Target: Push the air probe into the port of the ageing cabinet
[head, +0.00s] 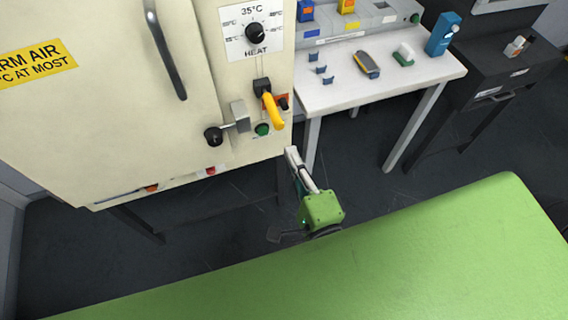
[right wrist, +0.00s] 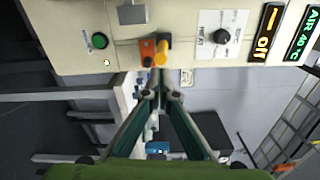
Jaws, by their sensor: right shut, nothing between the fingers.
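The cream ageing cabinet (head: 120,120) fills the left of the head view. A yellow handle (head: 273,112), apparently the air probe, sits at an orange plate (head: 283,101) on its front, beside a black block (head: 262,86). The yellow piece also shows in the right wrist view (right wrist: 161,56), by the orange plate (right wrist: 148,50). It hides the port, so I cannot tell how deep it sits. My right gripper (head: 292,154) is shut and empty, below and apart from the probe. In the right wrist view its fingertips (right wrist: 162,82) point towards the cabinet front. My left gripper is not in view.
A heat dial (head: 256,32), a green button (head: 262,129) and a door latch (head: 239,116) are near the probe. A white table (head: 440,72) with small devices stands to the right.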

